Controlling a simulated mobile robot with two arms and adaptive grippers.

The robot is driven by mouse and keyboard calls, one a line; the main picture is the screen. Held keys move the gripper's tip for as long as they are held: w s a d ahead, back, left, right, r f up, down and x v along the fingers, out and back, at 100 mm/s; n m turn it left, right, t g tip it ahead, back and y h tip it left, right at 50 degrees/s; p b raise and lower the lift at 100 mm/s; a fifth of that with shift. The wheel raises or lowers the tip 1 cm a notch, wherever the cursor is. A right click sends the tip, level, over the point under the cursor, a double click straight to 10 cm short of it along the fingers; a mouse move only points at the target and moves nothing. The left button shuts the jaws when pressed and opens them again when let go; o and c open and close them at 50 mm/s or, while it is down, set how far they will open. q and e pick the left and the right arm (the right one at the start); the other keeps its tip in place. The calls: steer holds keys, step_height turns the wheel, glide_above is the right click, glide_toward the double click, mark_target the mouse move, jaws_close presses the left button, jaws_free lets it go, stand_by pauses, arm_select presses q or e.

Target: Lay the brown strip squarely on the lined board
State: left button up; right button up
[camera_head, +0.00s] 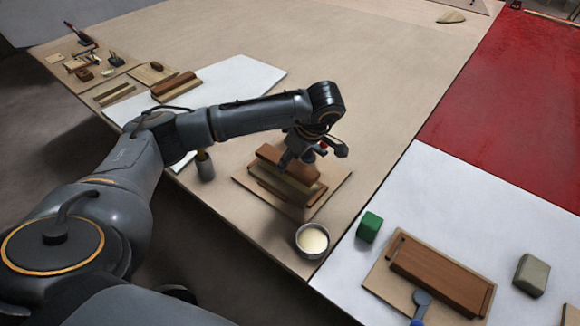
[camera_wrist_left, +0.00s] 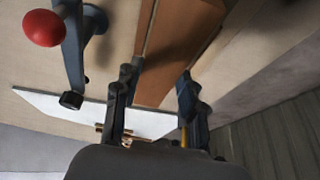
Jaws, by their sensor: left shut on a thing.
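In the head view a flat tan board (camera_head: 334,190) lies on the bench beneath my left gripper (camera_head: 292,163); its lines cannot be made out. A brown strip (camera_head: 302,172) is at the gripper above this board, beside a lighter wooden piece (camera_head: 282,186). In the left wrist view the brown strip (camera_wrist_left: 182,45) runs lengthwise between the two fingers of my left gripper (camera_wrist_left: 155,98), which is shut on it. Whether the strip touches the board is hidden by the gripper and wooden pieces. My right gripper is not in view.
A clamp with a red knob (camera_wrist_left: 43,27) stands close beside the gripper. A cup of cream contents (camera_head: 312,240) sits near the bench edge. A green block (camera_head: 369,227), a brown plank (camera_head: 440,275) and a grey block (camera_head: 531,275) lie right.

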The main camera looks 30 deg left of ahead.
mark_target(292, 165)
arm_select(q)
step_height(292, 165, down, 3)
steer(key=shift+f+p, duration=0.1)
steer(key=shift+p, duration=0.25)
steer(key=shift+f, duration=0.1)
steer(key=o, duration=1.2)
